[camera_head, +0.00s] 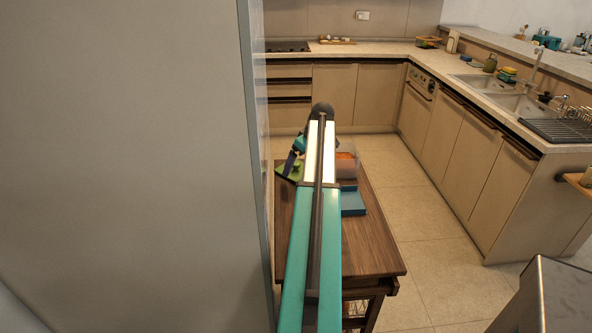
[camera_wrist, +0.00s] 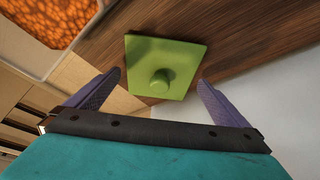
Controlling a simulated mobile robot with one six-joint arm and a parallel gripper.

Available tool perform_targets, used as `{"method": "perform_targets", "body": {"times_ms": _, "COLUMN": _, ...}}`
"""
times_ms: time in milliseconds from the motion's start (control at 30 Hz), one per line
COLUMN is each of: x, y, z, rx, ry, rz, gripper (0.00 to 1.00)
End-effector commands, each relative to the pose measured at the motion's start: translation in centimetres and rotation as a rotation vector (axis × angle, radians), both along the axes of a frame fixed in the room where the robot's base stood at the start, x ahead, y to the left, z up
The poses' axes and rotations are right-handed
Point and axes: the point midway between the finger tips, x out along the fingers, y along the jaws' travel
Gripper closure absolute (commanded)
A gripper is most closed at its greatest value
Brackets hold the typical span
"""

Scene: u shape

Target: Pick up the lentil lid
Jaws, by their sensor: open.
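The lid (camera_wrist: 165,57) is a flat green square with a round knob, lying on the dark wooden table in the wrist view. Its green also shows in the head view (camera_head: 291,168), partly behind my arm. My gripper (camera_wrist: 160,84) is open, with one purple finger on each side of the knob in the wrist view and nothing between them. I cannot tell how far the fingertips are from the lid. A clear container of orange lentils (camera_head: 346,164) stands right of the lid in the head view; it also shows at the upper left of the wrist view (camera_wrist: 62,18).
The small wooden table (camera_head: 375,253) carries a blue flat object (camera_head: 352,204) near the container. A tall grey panel (camera_head: 130,150) stands close on the left. Cabinets and a counter (camera_head: 480,172) run along the back and right. The tiled floor (camera_head: 410,225) between is clear.

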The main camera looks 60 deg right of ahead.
Motion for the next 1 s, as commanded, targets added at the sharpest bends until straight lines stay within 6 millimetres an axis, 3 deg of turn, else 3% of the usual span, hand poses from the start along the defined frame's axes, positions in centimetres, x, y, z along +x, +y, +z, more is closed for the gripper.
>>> {"method": "perform_targets", "body": {"times_ms": 267, "x": 0.8, "y": -0.1, "z": -1.8, "rx": 0.000, "ry": 0.000, "rz": 0.001, "gripper": 0.00}}
{"method": "perform_targets", "body": {"times_ms": 800, "x": 0.8, "y": -0.1, "z": -1.8, "rx": 0.000, "ry": 0.000, "rz": 0.000, "gripper": 0.00}}
{"method": "perform_targets", "body": {"times_ms": 1000, "x": 0.8, "y": -0.1, "z": -1.8, "rx": 0.000, "ry": 0.000, "rz": 0.000, "gripper": 0.29}}
